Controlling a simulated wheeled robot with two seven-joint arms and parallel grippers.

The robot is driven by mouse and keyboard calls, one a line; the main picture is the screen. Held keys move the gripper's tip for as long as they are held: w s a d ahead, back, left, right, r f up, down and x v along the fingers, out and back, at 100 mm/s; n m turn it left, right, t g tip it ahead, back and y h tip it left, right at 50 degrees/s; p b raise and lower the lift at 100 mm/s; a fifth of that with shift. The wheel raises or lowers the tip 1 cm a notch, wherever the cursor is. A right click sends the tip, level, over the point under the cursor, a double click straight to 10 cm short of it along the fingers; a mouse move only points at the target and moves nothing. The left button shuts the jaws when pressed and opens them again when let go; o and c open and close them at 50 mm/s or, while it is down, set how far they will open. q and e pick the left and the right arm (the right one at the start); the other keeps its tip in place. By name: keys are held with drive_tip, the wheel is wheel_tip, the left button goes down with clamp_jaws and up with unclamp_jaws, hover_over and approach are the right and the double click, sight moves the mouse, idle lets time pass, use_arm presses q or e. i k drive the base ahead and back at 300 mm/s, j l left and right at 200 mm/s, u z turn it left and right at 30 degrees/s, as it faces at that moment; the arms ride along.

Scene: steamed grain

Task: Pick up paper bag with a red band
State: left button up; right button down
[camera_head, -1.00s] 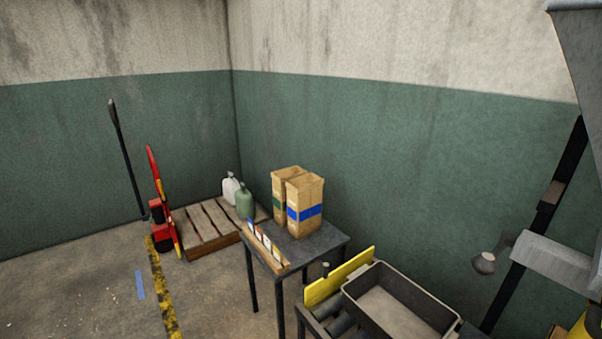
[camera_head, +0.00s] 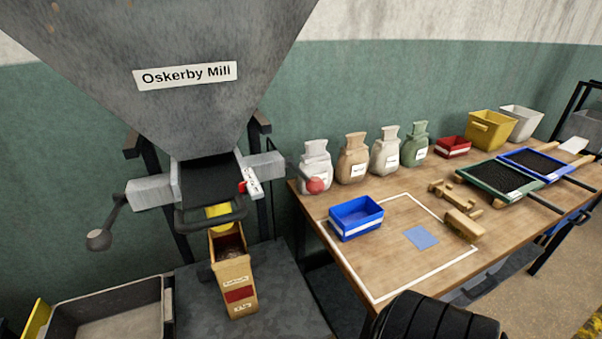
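A tan paper bag (camera_head: 232,275) with a red band and small white labels stands below the grey Oskerby Mill hopper (camera_head: 190,60). It is upright, with its top open and something brown inside. The yellow spout (camera_head: 219,213) sits just above its mouth, and a dark bar crosses in front of the spout. The bag rests on a dark grey surface (camera_head: 285,300). Neither of my grippers is in view.
A grey tray (camera_head: 165,300) stands left of the bag. To the right, a wooden table (camera_head: 375,270) holds a blue bin (camera_head: 356,218), several sacks and sieves (camera_head: 500,178). A black ribbed object (camera_head: 435,320) covers the bottom edge; I cannot tell what it is.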

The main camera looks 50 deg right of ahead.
sight(230, 257)
drive_tip(key=z, duration=0.9)
